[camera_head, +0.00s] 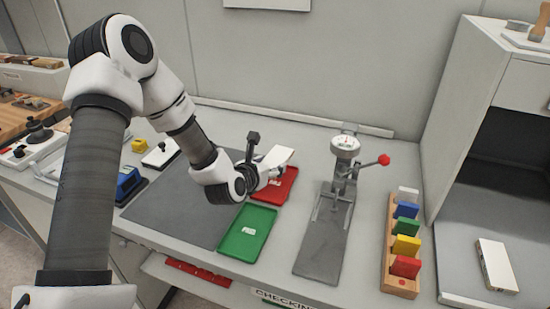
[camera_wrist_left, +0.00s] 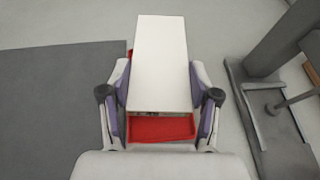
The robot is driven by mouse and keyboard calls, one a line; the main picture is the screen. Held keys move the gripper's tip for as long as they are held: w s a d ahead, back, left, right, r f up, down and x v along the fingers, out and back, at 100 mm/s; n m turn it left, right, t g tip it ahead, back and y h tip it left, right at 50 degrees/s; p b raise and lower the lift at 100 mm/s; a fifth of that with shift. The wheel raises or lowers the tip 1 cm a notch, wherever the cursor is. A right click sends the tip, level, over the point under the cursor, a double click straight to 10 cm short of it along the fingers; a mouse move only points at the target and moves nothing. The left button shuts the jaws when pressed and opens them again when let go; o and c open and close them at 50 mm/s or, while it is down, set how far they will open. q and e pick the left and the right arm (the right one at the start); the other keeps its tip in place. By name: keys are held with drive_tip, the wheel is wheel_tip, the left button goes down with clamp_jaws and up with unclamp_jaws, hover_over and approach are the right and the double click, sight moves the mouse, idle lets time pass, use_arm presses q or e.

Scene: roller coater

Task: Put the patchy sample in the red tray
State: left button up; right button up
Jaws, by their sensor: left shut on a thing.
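My left gripper (camera_head: 268,175) is shut on a flat white sample (camera_head: 277,156) and holds it over the red tray (camera_head: 287,186). In the left wrist view the sample (camera_wrist_left: 160,65) sits between the two fingers (camera_wrist_left: 160,105) and covers most of the red tray (camera_wrist_left: 160,129) behind it. The side of the sample that shows there looks plain white; I cannot see patches. The green tray (camera_head: 249,231) lies in front of the red tray and looks empty apart from a label. My right gripper is not in view.
A dial gauge stand (camera_head: 345,147) with a red-knobbed lever is right of the trays. A wooden rack (camera_head: 393,278) of coloured panels stands farther right, beside a cabinet holding a white block (camera_head: 496,266). A grey mat (camera_head: 170,211) lies left of the trays.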

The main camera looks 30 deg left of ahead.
sight(269, 191)
use_arm(q)
drive_tip(key=shift+s+f, duration=0.2)
drive_tip(key=shift+f, duration=0.3)
drive_tip(key=f+b, duration=0.2)
drive_tip(key=f, duration=0.1)
drive_tip(key=f+b, duration=0.2)
drive_tip(key=shift+w, duration=0.3)
drive_tip(key=shift+s+f, duration=0.1)
drive_tip(key=shift+f, duration=0.05)
drive_tip(key=o, duration=1.3)
drive_tip(key=shift+c, duration=0.2)
drive_tip(key=shift+r+p, duration=1.7)
drive_tip(key=shift+r, duration=1.9)
